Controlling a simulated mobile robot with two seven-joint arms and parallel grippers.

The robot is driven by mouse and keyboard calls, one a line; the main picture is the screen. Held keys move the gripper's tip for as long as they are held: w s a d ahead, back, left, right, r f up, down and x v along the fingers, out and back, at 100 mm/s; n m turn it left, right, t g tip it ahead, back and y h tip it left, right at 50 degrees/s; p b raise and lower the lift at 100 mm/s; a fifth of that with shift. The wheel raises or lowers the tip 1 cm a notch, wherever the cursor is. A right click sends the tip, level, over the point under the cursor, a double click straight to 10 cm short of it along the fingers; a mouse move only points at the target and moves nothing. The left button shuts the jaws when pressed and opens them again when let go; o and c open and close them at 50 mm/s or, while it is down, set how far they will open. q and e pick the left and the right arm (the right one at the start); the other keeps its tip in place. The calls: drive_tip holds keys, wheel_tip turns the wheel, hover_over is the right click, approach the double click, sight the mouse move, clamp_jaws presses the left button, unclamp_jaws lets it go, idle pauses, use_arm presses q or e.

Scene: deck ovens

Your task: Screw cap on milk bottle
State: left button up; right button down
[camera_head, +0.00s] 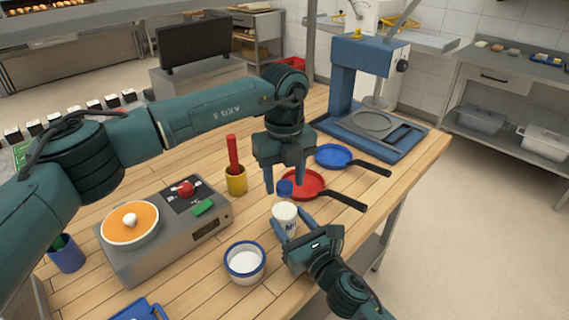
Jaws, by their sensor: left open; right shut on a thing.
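The white milk bottle (285,219) with blue lettering stands upright near the table's right edge. My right gripper (293,227) is shut around its body from the front right. The blue cap (285,187) shows just above the bottle in the picture, below and between the fingertips of my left gripper (284,181). My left gripper points down and is open. I cannot tell whether the cap touches its fingers or the bottle neck.
A red pan (312,185) lies close behind the cap and a blue pan (335,155) farther back. A yellow cup (236,181) with a red handle, a blue-rimmed white bowl (245,262) and a grey scale (160,245) stand to the left. A blue press (350,85) stands behind.

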use_arm(q)
drive_tip(key=shift+f, duration=0.2)
drive_tip(key=c, duration=1)
drive_tip(key=m, duration=2)
drive_tip(key=shift+m, duration=0.4)
drive_tip(key=m, duration=0.7)
drive_tip(key=o, duration=1.1)
drive_tip(key=shift+c, duration=0.2)
